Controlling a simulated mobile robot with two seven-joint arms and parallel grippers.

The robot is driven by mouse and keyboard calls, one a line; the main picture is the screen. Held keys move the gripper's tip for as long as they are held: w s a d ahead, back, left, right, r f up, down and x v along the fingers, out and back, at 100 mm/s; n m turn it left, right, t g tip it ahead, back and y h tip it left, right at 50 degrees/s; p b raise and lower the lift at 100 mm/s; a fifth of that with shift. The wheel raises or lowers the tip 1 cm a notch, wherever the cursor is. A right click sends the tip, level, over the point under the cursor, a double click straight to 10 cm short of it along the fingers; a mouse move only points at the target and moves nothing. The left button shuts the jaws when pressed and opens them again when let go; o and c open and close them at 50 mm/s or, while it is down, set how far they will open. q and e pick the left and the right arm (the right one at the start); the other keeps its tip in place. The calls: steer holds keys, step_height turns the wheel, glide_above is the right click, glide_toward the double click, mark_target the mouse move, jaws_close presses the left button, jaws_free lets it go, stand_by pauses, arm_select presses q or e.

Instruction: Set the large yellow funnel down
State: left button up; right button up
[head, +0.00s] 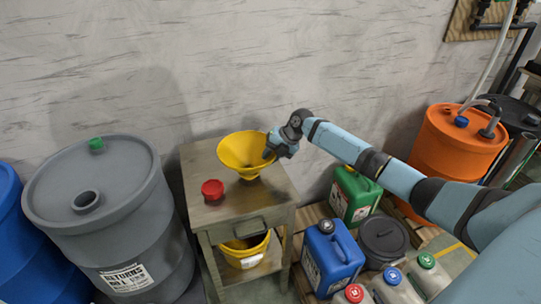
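The large yellow funnel (240,150) is wide end up over the top of the small metal table (210,215), toward its back right. Its narrow end is at or just above the tabletop; I cannot tell if it touches. My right gripper (268,153) comes in from the right and is at the right side of the funnel's rim, with its fingers closed on it. The fingertips are small and partly hidden by the gripper body. My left gripper is not in view.
A red cap-like object (212,189) sits on the table's left side. A yellow bucket (245,250) is below. A grey drum (100,210) stands left and an orange drum (455,150) right. Blue (330,255) and green (354,195) canisters crowd the floor right of the table. The tabletop's front is clear.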

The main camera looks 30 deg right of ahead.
steer(key=shift+o, duration=0.4)
steer(key=shift+r, duration=0.15)
steer(key=v, duration=1.2)
